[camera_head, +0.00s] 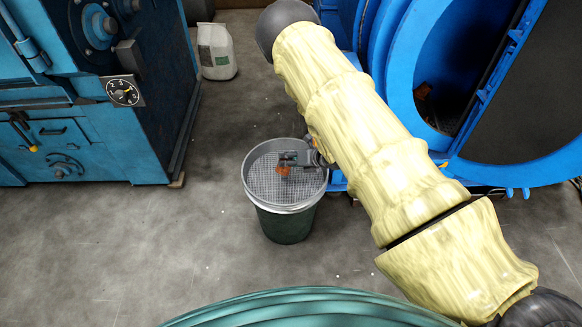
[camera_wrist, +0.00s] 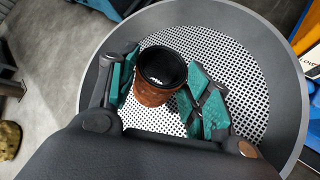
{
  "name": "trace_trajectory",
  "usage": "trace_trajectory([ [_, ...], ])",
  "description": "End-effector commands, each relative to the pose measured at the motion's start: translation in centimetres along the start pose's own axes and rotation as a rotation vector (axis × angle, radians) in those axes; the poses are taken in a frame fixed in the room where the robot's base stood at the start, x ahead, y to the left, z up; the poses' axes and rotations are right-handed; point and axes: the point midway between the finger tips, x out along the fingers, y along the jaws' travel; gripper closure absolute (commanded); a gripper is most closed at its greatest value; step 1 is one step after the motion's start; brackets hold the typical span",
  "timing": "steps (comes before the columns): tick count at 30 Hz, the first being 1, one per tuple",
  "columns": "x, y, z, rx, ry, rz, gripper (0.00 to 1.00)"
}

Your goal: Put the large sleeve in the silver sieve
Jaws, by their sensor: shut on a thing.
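The large sleeve (camera_wrist: 158,88) is a rusty brown, hollow cylinder with a dark opening. My gripper (camera_wrist: 165,92) is shut on it, with a teal finger pad on each side. The silver sieve (camera_wrist: 215,45) is a round, grey-rimmed pan with a perforated mesh bottom. In the wrist view the sleeve shows over the mesh, within the rim; I cannot tell whether it touches the mesh. In the head view my gripper (camera_head: 285,163) is over the sieve (camera_head: 262,185), and the sleeve (camera_head: 283,170) is a small orange-brown patch beneath it.
The sieve sits on a dark green bucket (camera_head: 286,226). A blue drum machine (camera_head: 400,75) stands at the right behind my arm, and a blue machine (camera_head: 90,140) at the left. A white bag (camera_head: 216,52) stands at the back. The grey floor (camera_head: 140,250) around the bucket's left and front is clear.

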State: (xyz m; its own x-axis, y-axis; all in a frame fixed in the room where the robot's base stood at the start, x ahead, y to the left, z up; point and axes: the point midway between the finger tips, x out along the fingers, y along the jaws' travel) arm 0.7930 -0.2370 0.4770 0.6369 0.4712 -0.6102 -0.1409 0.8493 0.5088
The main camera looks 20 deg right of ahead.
Motion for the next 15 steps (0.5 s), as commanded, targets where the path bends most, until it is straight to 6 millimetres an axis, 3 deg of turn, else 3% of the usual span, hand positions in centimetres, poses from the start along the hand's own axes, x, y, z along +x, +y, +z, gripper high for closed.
trace_trajectory([
  [9,2.0,-1.6,-1.9,0.0,-0.002,0.001,0.95],
  [15,2.1,-1.8,-2.0,-0.001,-0.003,0.001,0.95],
])
